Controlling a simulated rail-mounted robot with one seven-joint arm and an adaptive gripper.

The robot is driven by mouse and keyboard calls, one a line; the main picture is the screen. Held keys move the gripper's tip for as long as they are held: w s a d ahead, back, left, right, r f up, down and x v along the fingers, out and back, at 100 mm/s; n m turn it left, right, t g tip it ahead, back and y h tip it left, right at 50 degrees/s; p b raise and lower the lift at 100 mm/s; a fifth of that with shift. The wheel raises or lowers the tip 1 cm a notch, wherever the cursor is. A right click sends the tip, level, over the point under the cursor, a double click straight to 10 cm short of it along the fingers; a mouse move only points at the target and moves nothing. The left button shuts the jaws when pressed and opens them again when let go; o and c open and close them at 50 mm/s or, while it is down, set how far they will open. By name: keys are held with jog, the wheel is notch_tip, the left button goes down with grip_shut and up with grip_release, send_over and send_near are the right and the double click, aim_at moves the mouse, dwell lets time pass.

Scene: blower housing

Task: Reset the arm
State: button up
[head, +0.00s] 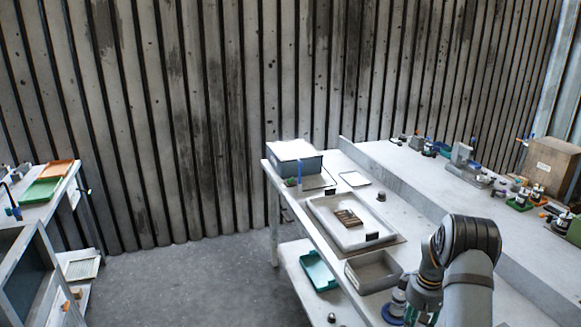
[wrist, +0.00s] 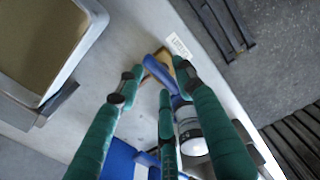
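My arm (head: 468,250) shows at the lower right of the head view, bent down over the front end of the white workbench. My gripper (wrist: 157,75) has green fingers with dark joints, and the wrist view looks down along them. The fingertips stand apart, and I see nothing clamped between them. A blue tool-like thing (wrist: 182,88) and a white and dark cylinder (wrist: 192,138) lie below and partly behind the fingers. In the head view my gripper (head: 424,302) is mostly hidden by the arm and the frame's bottom edge.
The bench holds a grey bin (head: 373,271), a white tray (head: 345,222) with a brown part (head: 347,217), and a lidded grey box (head: 294,160). A raised ledge with several small parts runs along the right. Floor (head: 190,285) is clear to the left.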

notch_tip(320, 180, up, 12)
notch_tip(320, 180, down, 12)
jog(key=shift+s+f, duration=0.1)
jog(key=shift+r+n+p, duration=0.35)
jog(key=shift+n+p, duration=0.05)
jog(key=shift+p, duration=0.35)
jog(key=shift+f+n+p, duration=0.3)
jog(key=shift+n+p, duration=0.35)
jog(key=shift+n, duration=0.35)
jog(key=shift+w, duration=0.2)
